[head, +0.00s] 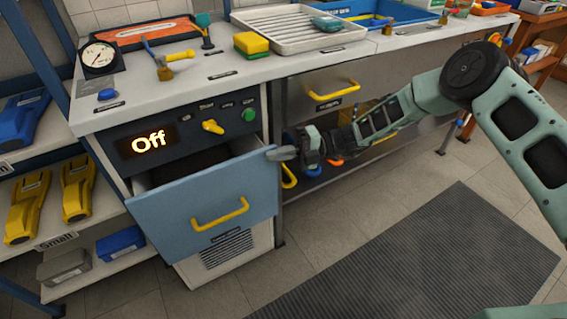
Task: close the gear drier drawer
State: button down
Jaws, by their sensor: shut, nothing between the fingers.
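The gear drier drawer (180,205) has a light blue front with a yellow handle (220,213). It is pulled out from the cabinet, and a dark gap shows behind its front. The control panel above it reads "Off" (148,142), with a yellow knob (213,127) and a green button (249,115). My gripper (275,154) is shut and empty, at the upper right corner of the drawer front. The fingertips look close to that corner; I cannot tell whether they touch it. The drawer's inside is mostly hidden.
The workbench (290,62) above holds a gauge, a hammer, sponges and a white ribbed tray (298,28). A grey drawer with a yellow handle (334,91) is right of the drier. A shelf with yellow tools (77,187) stands left. A dark mat (400,255) lies on the open floor.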

jog(key=shift+w+a, duration=0.45)
jog(key=shift+w, duration=0.2)
jog(key=shift+s+d, duration=0.1)
jog(key=shift+s+d+r+p, duration=0.1)
jog(key=shift+s+d+p, duration=0.05)
jog(key=shift+s+p, duration=0.15)
jog(key=d+p, duration=0.2)
jog(key=d, duration=0.9)
jog(key=shift+w, duration=0.15)
